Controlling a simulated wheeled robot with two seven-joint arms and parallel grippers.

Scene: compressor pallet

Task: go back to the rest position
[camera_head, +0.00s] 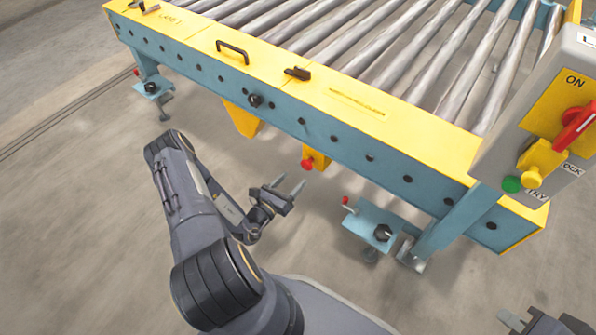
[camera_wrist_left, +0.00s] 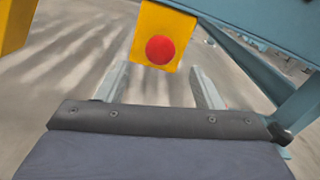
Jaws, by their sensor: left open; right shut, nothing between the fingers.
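My left gripper (camera_head: 289,184) is open and empty, held in front of the conveyor's near side and below its yellow top edge. In the left wrist view its two fingers (camera_wrist_left: 159,76) stand wide apart with nothing between them. A red button on a yellow block (camera_head: 313,160) is just beyond the fingertips in the head view; the red button (camera_wrist_left: 160,49) also shows above and between the fingers in the left wrist view. My right gripper (camera_head: 540,322) is shut and only partly in view at the bottom right corner; the rest of it is cut off.
A roller conveyor (camera_head: 340,95) with a yellow and blue frame spans the top. A grey control box (camera_head: 560,120) with a red switch and a green button stands at the right. A blue foot bracket (camera_head: 372,222) juts out below. The floor at left is clear.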

